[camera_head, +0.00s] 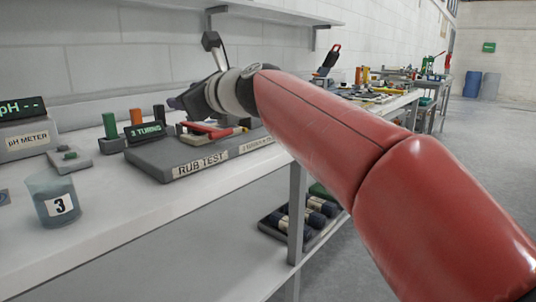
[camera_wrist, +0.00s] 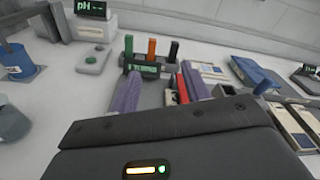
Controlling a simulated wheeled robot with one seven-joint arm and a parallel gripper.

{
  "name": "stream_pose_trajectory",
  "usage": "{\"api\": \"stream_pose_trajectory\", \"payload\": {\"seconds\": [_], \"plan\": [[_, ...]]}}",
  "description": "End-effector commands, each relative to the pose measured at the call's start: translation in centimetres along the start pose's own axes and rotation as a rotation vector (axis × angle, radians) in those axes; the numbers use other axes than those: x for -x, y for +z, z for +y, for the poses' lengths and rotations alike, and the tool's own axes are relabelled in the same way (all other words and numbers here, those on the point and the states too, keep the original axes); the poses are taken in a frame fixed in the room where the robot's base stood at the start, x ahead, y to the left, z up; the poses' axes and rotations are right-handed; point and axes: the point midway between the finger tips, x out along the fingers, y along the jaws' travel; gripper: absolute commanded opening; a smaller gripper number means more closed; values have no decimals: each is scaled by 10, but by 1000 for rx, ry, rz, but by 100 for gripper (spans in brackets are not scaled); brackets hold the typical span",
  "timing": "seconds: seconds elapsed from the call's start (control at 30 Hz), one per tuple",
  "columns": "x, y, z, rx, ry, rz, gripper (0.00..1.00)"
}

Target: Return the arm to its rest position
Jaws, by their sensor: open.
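My red arm reaches in from the lower right of the head view, over the bench, to my dark gripper (camera_head: 178,103). The gripper is above and behind the grey rub test station (camera_head: 158,170), tilted in the wrist view. In the wrist view two purple fingers stand apart with my gripper (camera_wrist: 160,92) open between them. No held object shows between them; the station with a red-and-pale item lies beyond. Part of the station is hidden by the arm and gripper body.
A beaker marked 3 (camera_head: 55,203), a pH meter (camera_head: 24,140) and a small grey device (camera_head: 69,160) stand left on the bench. A shelf (camera_head: 275,14) overhangs behind. Bottles in a tray (camera_head: 294,218) sit below.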

Motion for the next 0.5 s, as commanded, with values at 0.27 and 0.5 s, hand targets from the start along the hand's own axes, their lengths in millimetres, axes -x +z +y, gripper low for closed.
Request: {"api": "stream_pose_trajectory", "payload": {"seconds": [0.27, 0.5], "plan": [[63, -69, 12, 497, 56, 214, 47], [169, -179, 42, 1128, 308, 494, 47]]}}
